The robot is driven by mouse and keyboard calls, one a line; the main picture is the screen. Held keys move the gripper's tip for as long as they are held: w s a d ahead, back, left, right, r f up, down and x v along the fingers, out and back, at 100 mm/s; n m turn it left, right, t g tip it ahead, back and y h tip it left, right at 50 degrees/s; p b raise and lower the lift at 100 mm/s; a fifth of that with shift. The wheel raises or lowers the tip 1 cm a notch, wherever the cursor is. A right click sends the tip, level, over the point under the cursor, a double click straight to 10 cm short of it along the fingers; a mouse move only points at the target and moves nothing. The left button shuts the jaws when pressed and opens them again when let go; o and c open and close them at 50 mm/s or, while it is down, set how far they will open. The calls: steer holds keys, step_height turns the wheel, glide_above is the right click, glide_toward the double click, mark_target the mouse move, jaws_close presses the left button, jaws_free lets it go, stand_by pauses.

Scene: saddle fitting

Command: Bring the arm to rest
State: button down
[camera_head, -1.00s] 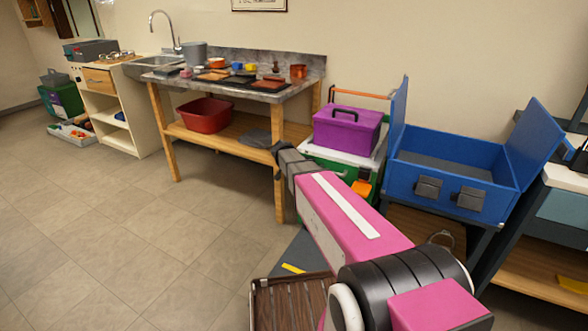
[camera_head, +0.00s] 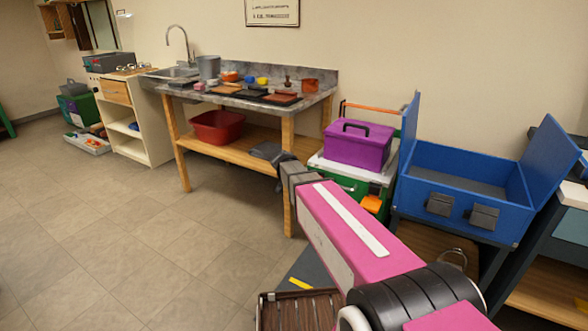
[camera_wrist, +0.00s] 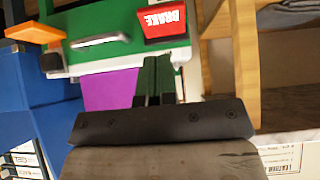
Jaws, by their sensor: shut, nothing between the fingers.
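My arm, pink with a white stripe, reaches from the lower right towards the bench in the head view. My gripper (camera_wrist: 157,78) shows in the wrist view with its dark fingers together and nothing between them. In the head view its dark end (camera_head: 290,170) is near the bench's right front leg, and the fingertips cannot be made out there. In the wrist view the fingers point towards a green case (camera_wrist: 125,58) with a red label (camera_wrist: 163,20) and a purple area behind. I cannot tell how far the fingers are from the case.
A wooden bench (camera_head: 310,108) with tools and a red basin (camera_head: 217,127) stands behind the arm. A purple toolbox (camera_head: 359,143) sits right of the gripper. An open blue box (camera_head: 462,190) stands further right. The tiled floor (camera_head: 120,220) at left is clear.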

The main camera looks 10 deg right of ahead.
steer(key=s+d+f+n+g+y, duration=0.1)
steer(key=s+d+f+n+g, duration=0.1)
steer(key=s, duration=0.6)
steer(key=s+d+f+n+g+y, duration=0.2)
steer(key=s+f, duration=0.1)
steer(key=s, duration=0.6)
steer(key=s+d+f+n+g+y, duration=0.2)
steer(key=s+f+n+g, duration=0.1)
steer(key=s, duration=0.6)
steer(key=shift+s+d+f, duration=0.15)
steer(key=shift+d+f, duration=0.05)
steer(key=shift+d, duration=0.05)
